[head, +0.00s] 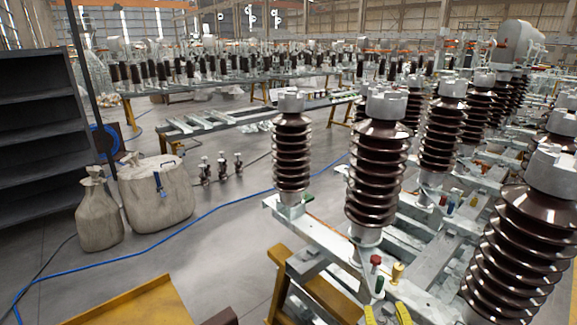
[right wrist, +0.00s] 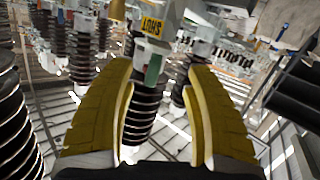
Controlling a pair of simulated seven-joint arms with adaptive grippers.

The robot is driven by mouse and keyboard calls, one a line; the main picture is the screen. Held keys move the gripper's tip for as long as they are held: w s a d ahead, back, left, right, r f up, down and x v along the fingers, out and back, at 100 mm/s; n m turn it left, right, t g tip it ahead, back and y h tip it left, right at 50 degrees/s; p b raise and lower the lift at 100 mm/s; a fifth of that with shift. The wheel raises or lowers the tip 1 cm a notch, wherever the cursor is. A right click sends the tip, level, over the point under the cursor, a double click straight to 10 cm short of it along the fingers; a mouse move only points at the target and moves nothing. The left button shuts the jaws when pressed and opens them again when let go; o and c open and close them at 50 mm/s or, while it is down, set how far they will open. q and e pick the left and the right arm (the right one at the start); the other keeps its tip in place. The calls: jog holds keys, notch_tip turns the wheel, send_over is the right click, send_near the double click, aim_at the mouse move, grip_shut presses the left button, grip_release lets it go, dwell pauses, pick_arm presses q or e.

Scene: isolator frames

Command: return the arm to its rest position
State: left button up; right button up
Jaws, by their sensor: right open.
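My right gripper (head: 386,313) shows only as two yellow fingertips at the bottom edge of the head view, in front of the insulator frame. In the right wrist view its two yellow fingers (right wrist: 158,72) stand apart with nothing held between them. A brown ribbed insulator (right wrist: 142,115) shows beyond the gap; I cannot tell its distance. The rest of the right arm is outside the head view. My left gripper is not in view.
Brown ribbed insulators (head: 377,175) stand on a pale metal frame (head: 320,238) close by. A red knob (head: 375,262) and a yellow one (head: 397,271) sit on it. Bags (head: 157,195), a blue cable (head: 180,233) and a dark shelf (head: 40,125) lie left. Open floor lies between.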

jog(key=s+d+f+n+g+h, duration=0.1)
jog(key=s+f+n+g, duration=0.3)
jog(key=s, duration=0.7)
jog(key=s+d+f+n+g+h, duration=0.1)
jog(key=s+f+n+g, duration=0.3)
jog(key=s, duration=0.6)
jog(key=s+a+f+m+g+y, duration=0.1)
jog(key=s+a+f+g, duration=0.15)
jog(key=f, duration=1.45)
jog(key=s+a+f+m+g+y, duration=0.1)
jog(key=a+f+y, duration=0.15)
jog(key=f, duration=1.35)
jog(key=s+f+m+g, duration=0.2)
jog(key=s+f, duration=1.8)
jog(key=s, duration=0.1)
jog(key=shift+s+m+g+y, duration=0.3)
jog(key=shift+s+g+y, duration=0.05)
jog(key=shift+y, duration=0.1)
